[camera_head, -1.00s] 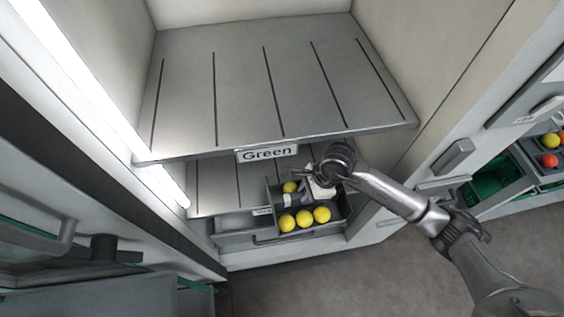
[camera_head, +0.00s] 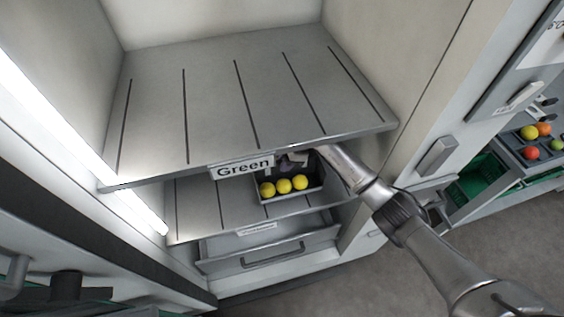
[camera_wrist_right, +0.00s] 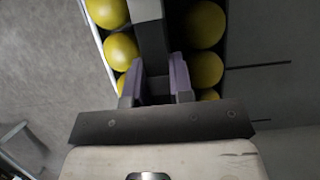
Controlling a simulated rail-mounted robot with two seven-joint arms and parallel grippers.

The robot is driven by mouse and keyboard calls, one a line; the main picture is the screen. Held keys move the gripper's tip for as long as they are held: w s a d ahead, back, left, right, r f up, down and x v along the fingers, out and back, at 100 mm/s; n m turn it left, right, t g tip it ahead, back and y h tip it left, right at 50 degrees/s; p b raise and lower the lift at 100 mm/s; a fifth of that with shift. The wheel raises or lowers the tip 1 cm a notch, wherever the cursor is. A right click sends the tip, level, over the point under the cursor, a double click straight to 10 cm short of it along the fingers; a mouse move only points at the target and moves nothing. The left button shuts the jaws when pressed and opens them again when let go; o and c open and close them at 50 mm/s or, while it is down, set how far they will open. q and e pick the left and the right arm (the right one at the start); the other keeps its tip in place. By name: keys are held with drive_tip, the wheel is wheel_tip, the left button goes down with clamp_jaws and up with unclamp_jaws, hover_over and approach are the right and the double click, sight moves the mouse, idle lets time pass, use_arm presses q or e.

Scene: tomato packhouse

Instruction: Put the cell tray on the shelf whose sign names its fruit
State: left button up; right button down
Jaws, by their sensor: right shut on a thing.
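The dark cell tray (camera_head: 292,198) carries yellow round fruit, with three showing along its front row. It is over the lower shelf (camera_head: 200,207), below the upper shelf; I cannot tell if it touches. My right gripper (camera_head: 291,160) is shut on the tray's middle bar, partly hidden under the upper shelf's edge. In the right wrist view the gripper's purple fingers (camera_wrist_right: 158,85) pinch the grey bar (camera_wrist_right: 152,40) between two rows of yellow fruit. The upper shelf (camera_head: 225,95) is empty and its sign (camera_head: 242,167) reads "Green". The lower shelf's sign (camera_head: 257,229) is too small to read. My left gripper is not in view.
A drawer (camera_head: 265,248) with a bar handle is below the lower shelf. The cabinet's side wall (camera_head: 400,60) stands close right of the shelves. Farther right are a green crate (camera_head: 478,183) and a tray with red, orange and green fruit (camera_head: 515,148). The lower shelf's left part is clear.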

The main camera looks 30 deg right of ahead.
drive_tip(key=shift+w+d, duration=0.15)
drive_tip(key=shift+w, duration=0.55)
drive_tip(key=shift+w+d, duration=0.15)
drive_tip(key=shift+w, duration=0.55)
drive_tip(key=shift+w+f+b, duration=0.15)
drive_tip(key=shift+f+b, duration=0.15)
drive_tip(key=shift+b, duration=0.15)
wheel_tip(320, 180, down, 2)
drive_tip(key=shift+f+b, duration=0.3)
drive_tip(key=shift+f, duration=0.15)
drive_tip(key=shift+r, duration=0.1)
